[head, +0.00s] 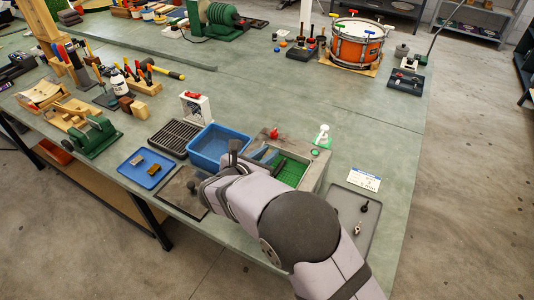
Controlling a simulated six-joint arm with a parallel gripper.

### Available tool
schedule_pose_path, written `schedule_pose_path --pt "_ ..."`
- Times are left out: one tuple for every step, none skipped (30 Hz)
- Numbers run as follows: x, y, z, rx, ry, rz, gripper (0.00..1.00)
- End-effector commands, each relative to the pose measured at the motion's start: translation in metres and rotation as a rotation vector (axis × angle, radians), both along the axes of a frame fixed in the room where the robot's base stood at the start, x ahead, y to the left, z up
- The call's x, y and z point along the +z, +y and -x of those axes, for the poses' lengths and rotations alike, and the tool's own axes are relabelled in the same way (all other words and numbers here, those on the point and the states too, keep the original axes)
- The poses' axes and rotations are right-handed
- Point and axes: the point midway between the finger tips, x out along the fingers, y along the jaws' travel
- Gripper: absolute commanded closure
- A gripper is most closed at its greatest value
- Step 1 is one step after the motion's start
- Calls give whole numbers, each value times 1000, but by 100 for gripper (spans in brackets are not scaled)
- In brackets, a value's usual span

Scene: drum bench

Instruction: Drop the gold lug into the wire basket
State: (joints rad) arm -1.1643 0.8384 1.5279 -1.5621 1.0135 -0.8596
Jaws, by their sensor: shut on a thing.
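My gripper (233,153) shows only as a small dark shape beyond my wrist, near the right edge of the blue bin. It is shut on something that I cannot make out. A brownish-gold block (153,170) lies in the shallow blue tray (147,182) to the left, beside a greyish block (137,160). I cannot tell whether the brownish-gold block is the gold lug. A dark slatted or wire container (174,138), perhaps the wire basket, stands behind the tray and left of the blue bin. My arm hides part of the bench.
The blue bin (209,162) stands between the dark container and a grey box (313,170) with a green inside. A dark mat (184,203) lies at the front edge. A white dispenser (197,109) stands behind. A grey tray (365,195) is on the right.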

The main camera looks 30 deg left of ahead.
Motion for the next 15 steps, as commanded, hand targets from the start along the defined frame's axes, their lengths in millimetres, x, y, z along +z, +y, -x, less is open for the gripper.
schedule_pose_path --pt "0 0 0 0 0 0 100" --pt "0 0 0 0 0 0 100" --pt "0 0 0 0 0 0 100" --pt "0 0 0 0 0 0 100" --pt "0 0 0 0 0 0 77" --pt "0 0 0 0 0 0 68" --pt "0 0 0 0 0 0 60" --pt "0 0 0 0 0 0 60" --pt "0 0 0 0 0 0 60" --pt "0 0 0 0 0 0 60" --pt "0 0 0 0 0 0 60" --pt "0 0 0 0 0 0 60" --pt "0 0 0 0 0 0 60" --pt "0 0 0 0 0 0 60" --pt "0 0 0 0 0 0 60"
